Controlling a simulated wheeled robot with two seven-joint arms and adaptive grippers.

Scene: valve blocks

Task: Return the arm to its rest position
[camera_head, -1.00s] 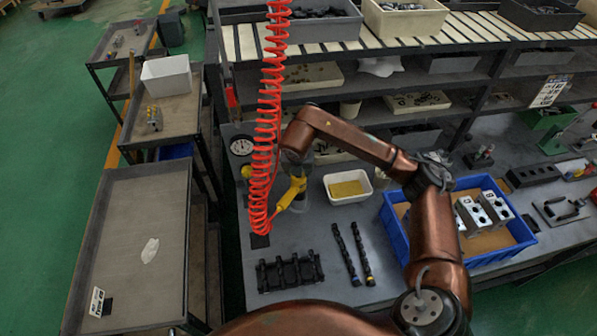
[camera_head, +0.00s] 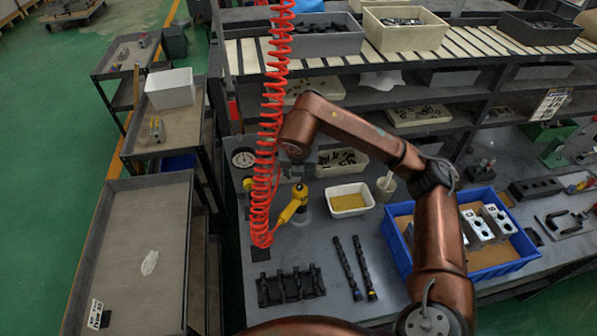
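One copper-coloured arm of mine (camera_head: 365,130) shows, rising from the lower right over the workbench. It bends at an elbow joint (camera_head: 434,180) and reaches left, its wrist end (camera_head: 293,138) beside the red coiled hose. The gripper at that end is not clearly seen; a small grey part below the wrist is too small to read. The other arm's gripper is out of view. The blue crate (camera_head: 395,210) with metal valve blocks (camera_head: 494,220) stands behind the forearm, partly hidden by it.
A red coiled hose (camera_head: 272,100) hangs close to the wrist, above a yellow tool (camera_head: 293,205). A white tray (camera_head: 350,212), a cup (camera_head: 385,186), dark camshaft-like bars (camera_head: 345,265) and a black part (camera_head: 290,288) sit on the bench. Shelves with bins (camera_head: 405,38) stand behind. A cart (camera_head: 140,215) is at left.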

